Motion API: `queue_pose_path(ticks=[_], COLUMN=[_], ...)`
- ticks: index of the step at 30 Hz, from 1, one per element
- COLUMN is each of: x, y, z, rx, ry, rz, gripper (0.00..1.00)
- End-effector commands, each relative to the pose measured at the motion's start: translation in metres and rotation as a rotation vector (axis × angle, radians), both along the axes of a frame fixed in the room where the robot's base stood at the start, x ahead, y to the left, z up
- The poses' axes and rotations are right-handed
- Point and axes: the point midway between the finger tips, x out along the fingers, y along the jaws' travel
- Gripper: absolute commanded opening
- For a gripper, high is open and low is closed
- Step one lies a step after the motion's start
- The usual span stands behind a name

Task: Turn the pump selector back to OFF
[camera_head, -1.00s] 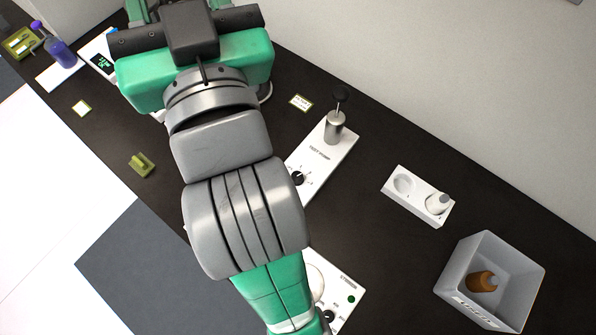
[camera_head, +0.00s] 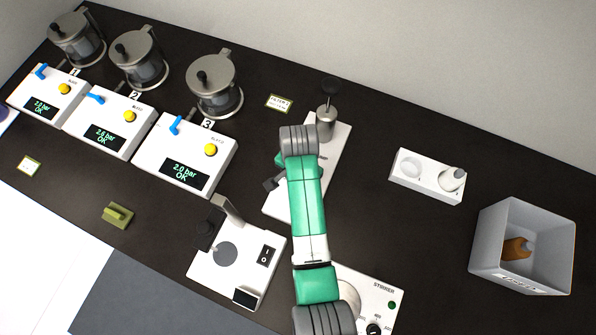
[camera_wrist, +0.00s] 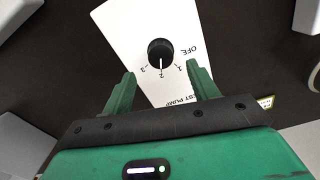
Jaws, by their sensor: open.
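The pump selector (camera_wrist: 160,52) is a round black knob on the white test pump panel (camera_wrist: 128,22). In the wrist view its white pointer line points at the 2, with 3, 1 and OFF printed around it. My gripper (camera_wrist: 160,78) is open and empty, its two green fingers apart on either side of the panel. The knob lies beyond the fingertips, between their lines, and I see no contact.
A metal pump cylinder (camera_head: 326,122) with a black top stands at the panel's far end. Left are three control units (camera_head: 187,150) with steel pots (camera_head: 213,85). A white switch box (camera_head: 225,283) and a stirrer (camera_head: 385,290) stand nearer. A grey bin (camera_head: 520,245) is right.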

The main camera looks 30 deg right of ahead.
Motion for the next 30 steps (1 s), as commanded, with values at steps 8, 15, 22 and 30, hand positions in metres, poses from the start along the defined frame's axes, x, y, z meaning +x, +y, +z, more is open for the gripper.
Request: queue_pose_path(ticks=[8,15,22,30], x=[0.0,0.0,0.0,0.0], y=[0.0,0.0,0.0,0.0], z=[-0.047,-0.054,-0.054,-0.053], rx=[0.0,-0.001,-0.001,-0.001], ry=[0.0,-0.003,-0.003,-0.003], rz=[0.001,0.002,0.002,0.007], gripper=[0.59,0.59,0.36,0.15])
